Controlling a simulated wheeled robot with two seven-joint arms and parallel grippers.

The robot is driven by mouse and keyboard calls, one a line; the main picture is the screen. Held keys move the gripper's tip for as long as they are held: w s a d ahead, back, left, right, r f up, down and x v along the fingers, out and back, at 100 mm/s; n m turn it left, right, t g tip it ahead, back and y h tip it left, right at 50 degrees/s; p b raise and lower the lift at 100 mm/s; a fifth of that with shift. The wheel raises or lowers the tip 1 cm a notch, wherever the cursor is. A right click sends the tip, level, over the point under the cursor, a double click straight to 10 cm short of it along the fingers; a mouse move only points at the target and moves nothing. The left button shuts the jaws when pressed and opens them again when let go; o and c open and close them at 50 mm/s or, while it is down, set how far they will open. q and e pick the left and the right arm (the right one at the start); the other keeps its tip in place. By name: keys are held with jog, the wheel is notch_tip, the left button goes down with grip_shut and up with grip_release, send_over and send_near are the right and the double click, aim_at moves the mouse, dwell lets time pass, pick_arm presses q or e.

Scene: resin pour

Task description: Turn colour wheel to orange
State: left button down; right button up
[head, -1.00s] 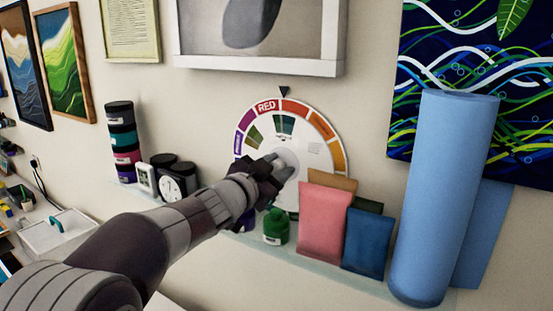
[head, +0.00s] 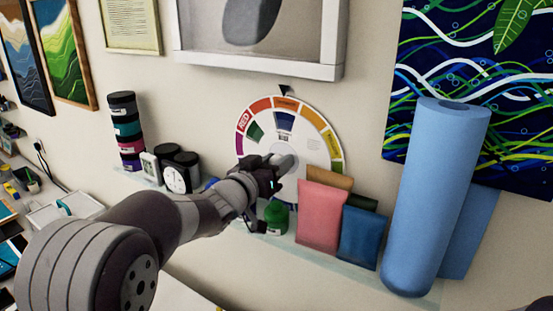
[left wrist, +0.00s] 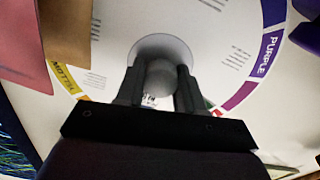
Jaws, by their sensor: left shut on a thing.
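The colour wheel (head: 310,127) is a white disc with a coloured rim on the wall. A black pointer (head: 285,89) sits at its top, over an orange segment (head: 287,104). The RED segment (head: 245,122) is at the upper left. My left gripper (head: 280,172) is at the wheel's centre. In the left wrist view, my left gripper (left wrist: 157,85) is shut on the round pale hub knob (left wrist: 161,76), one finger on each side. The wheel's PURPLE segment (left wrist: 268,53) and a yellow segment (left wrist: 63,80) also show there. My right gripper is not in view.
A shelf below the wheel holds a green jar (head: 276,217), a pink packet (head: 321,215), a blue packet (head: 359,237) and a tall blue roll (head: 435,200).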

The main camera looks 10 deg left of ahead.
pick_arm(q)
jog(key=shift+r, duration=0.25)
jog(key=c, duration=0.7)
grip_release()
jog(key=shift+s+a+f, duration=0.1)
jog(key=b+v, duration=0.4)
jog(key=v, duration=0.8)
jog(key=shift+s, duration=0.35)
jog(key=shift+a+f, duration=0.1)
jog(key=shift+a, duration=0.05)
